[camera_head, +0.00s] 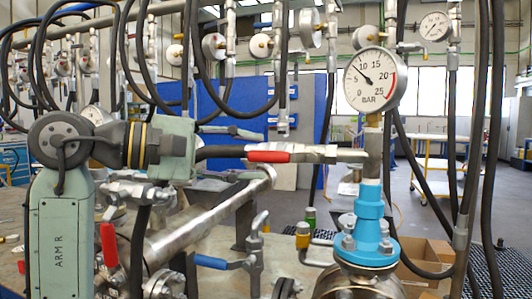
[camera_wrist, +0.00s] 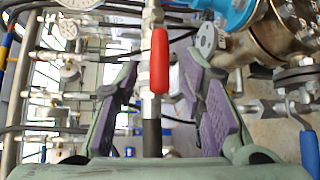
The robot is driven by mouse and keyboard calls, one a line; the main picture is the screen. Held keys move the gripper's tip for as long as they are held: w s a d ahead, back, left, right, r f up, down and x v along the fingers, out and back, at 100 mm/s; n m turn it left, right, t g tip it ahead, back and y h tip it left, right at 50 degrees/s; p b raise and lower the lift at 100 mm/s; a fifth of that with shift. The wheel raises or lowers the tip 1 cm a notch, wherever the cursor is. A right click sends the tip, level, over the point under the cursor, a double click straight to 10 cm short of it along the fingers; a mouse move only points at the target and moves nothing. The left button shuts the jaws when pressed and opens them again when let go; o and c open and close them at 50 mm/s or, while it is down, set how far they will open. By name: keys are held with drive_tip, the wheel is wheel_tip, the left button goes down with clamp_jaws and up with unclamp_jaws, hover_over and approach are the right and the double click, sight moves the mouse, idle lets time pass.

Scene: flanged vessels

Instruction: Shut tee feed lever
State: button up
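The red-sleeved lever (camera_head: 268,153) lies along the horizontal metal valve line that runs into the fitting under the pressure gauge (camera_head: 374,80). I take it for the tee feed lever. In the wrist view the lever (camera_wrist: 160,60) points along the line, ahead of my gripper and roughly centred. My gripper (camera_head: 248,152) comes from the left with its fingers apart, one above and one below the line. In the wrist view, the purple-padded fingers of my gripper (camera_wrist: 163,80) stand open on either side of the lever. I see no contact. A dark hose (camera_wrist: 152,138) runs between the fingers.
A blue flanged fitting (camera_head: 368,232) stands below the gauge. A blue-handled valve (camera_head: 212,262) and a slanted metal pipe (camera_head: 205,222) are below my gripper. Several black hoses and gauges hang above and behind. A yellow-framed cart (camera_head: 440,165) stands farther back.

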sight(257, 156)
drive_tip(key=shift+x, duration=1.9)
drive_tip(key=shift+c, duration=0.3)
clamp_jaws()
